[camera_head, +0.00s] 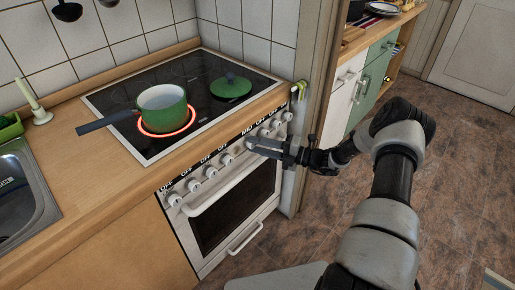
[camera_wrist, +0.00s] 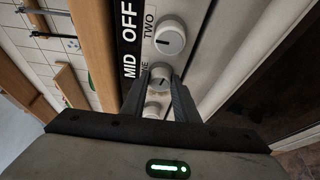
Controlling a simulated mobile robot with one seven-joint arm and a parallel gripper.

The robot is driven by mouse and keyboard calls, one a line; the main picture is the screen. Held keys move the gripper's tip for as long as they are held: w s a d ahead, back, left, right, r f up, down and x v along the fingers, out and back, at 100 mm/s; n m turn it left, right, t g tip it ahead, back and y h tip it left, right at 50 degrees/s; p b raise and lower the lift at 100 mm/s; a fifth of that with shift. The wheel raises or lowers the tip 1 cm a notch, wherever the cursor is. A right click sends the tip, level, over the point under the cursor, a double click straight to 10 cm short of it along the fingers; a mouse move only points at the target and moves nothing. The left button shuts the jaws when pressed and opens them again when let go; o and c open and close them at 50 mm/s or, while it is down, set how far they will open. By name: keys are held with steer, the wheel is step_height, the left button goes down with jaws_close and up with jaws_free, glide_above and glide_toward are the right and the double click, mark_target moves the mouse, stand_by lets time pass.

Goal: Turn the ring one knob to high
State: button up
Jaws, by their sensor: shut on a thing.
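The ring one knob (camera_wrist: 160,72) is a small round white knob on the stove's front panel, with its name label partly hidden. The black strip beside it reads MID. My gripper (camera_wrist: 160,90) has its two dark fingers shut on this knob, one on each side. Another knob (camera_wrist: 154,109) shows between the fingers, nearer the gripper body.
A green pot (camera_head: 162,108) stands on a glowing red ring (camera_head: 168,133), its handle pointing left. A green lid (camera_head: 231,88) lies on the black cooktop (camera_head: 205,70). Several other knobs line the panel above the oven door (camera_head: 232,205). Floor is clear at right.

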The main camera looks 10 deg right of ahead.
steer(key=m, duration=0.2)
steer(key=m+t+y+b, duration=0.1)
steer(key=m+t+b, duration=0.1)
steer(key=m, duration=0.1)
steer(key=shift+f+m, duration=0.3)
steer(key=shift+m+t+b, duration=0.6)
steer(key=shift+m+t, duration=0.3)
steer(key=shift+m, duration=1.3)
steer(key=shift+y, duration=0.3)
steer(key=o, duration=1.1)
steer(key=shift+c, duration=0.2)
steer(key=v, duration=1.7)
steer(key=shift+s, duration=0.2)
steer(key=shift+d, duration=0.1)
